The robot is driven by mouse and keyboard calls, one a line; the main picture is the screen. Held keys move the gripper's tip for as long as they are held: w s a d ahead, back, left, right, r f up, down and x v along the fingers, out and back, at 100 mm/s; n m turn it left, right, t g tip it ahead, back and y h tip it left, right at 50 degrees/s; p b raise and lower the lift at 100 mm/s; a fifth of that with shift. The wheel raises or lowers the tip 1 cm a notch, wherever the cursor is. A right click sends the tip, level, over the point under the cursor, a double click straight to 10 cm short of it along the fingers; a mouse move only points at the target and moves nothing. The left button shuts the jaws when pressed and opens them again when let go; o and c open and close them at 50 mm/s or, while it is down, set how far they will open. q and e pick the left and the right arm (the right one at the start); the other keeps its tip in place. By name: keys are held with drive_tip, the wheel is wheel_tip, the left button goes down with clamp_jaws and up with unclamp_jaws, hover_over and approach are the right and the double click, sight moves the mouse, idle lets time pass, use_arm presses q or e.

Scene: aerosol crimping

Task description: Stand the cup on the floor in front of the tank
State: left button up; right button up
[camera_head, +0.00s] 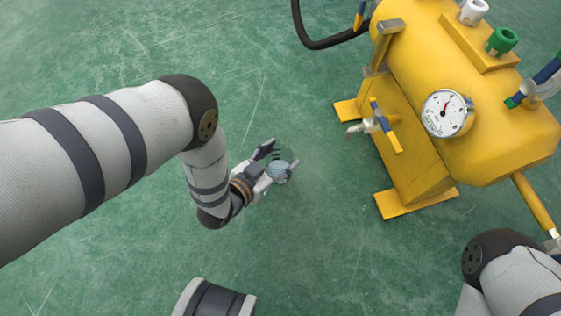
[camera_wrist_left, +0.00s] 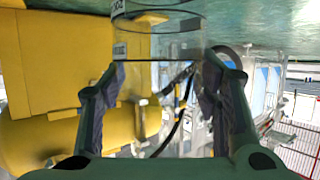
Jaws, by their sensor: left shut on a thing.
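A clear see-through cup (camera_head: 279,173) is held between the fingers of my left gripper (camera_head: 280,159), left of the tank and over bare green floor. In the left wrist view, the cup (camera_wrist_left: 160,45) shows between both fingertips of the gripper (camera_wrist_left: 158,78), with dark markings on its side. Whether its bottom touches the floor cannot be told. The yellow tank (camera_head: 480,150) stands on feet to the right, with a tap (camera_head: 377,122) on its near side and a round gauge (camera_head: 446,112). My right arm shows at lower right, but its gripper is out of view.
The green floor (camera_head: 310,240) is clear between the cup and the tank's yellow foot plates (camera_head: 415,203). A black hose (camera_head: 318,43) curves at the top. White and green caps (camera_head: 502,41) sit on top of the tank.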

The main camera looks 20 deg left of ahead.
sight(285, 157)
use_arm(q)
drive_tip(key=f+b, duration=0.1)
drive_tip(key=f, duration=0.1)
drive_tip(key=w+f+b, duration=0.1)
drive_tip(key=f, duration=0.1)
drive_tip(key=shift+a, duration=0.15)
drive_tip(key=shift+f, duration=0.15)
drive_tip(key=o, duration=1.7)
drive_tip(key=shift+s, duration=0.1)
drive_tip(key=shift+s+r, duration=0.15)
drive_tip(key=shift+r, duration=0.1)
drive_tip(key=p+v, duration=0.5)
drive_tip(key=v, duration=0.6)
drive_tip(key=shift+s+a+r, duration=0.15)
drive_tip(key=shift+s+a, duration=0.05)
drive_tip(key=shift+s, duration=0.05)
